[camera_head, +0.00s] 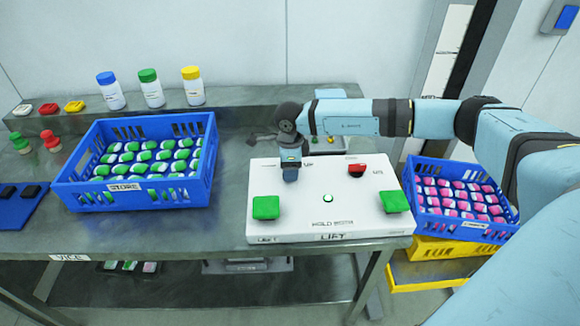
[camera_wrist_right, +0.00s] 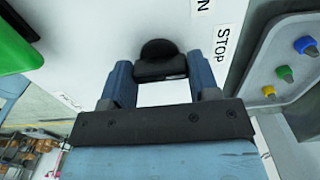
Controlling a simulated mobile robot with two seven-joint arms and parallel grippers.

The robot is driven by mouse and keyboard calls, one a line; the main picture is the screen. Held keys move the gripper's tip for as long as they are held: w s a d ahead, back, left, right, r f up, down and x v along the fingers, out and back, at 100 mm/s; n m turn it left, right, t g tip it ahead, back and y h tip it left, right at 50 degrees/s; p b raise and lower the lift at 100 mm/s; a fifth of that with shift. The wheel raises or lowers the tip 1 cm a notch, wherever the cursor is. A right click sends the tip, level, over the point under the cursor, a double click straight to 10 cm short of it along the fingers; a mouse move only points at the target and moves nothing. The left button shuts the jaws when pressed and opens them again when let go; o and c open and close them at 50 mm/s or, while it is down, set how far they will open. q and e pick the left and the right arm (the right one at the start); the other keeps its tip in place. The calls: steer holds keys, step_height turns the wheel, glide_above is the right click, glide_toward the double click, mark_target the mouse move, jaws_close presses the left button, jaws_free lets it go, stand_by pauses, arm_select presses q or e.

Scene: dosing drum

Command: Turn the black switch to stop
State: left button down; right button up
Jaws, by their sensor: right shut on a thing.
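The black switch (camera_wrist_right: 158,62) shows in the right wrist view as a dark knob with a rounded top on the white control box. The words STOP (camera_wrist_right: 222,42) and a cut-off label ending in N are printed beside it, to its right in that view. My right gripper (camera_wrist_right: 160,75) is shut on the switch, with one blue finger on each side of it. In the head view my right gripper (camera_head: 290,176) reaches down onto the back left of the white box (camera_head: 330,205) and hides the switch. My left gripper is out of view.
The box carries green buttons (camera_head: 266,207) (camera_head: 394,202) and a red switch (camera_head: 357,170). A grey panel (camera_wrist_right: 285,65) with coloured knobs stands close behind. A blue crate (camera_head: 75,175) of green-marked packs is left; another (camera_head: 455,232) with pink ones is right.

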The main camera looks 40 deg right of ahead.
steer(key=o, duration=0.9)
steer(key=shift+r, duration=0.15)
step_height(320, 180, up, 14)
steer(key=shift+f+b, duration=0.15)
steer(key=shift+b, duration=0.4)
steer(key=shift+a+f, duration=0.1)
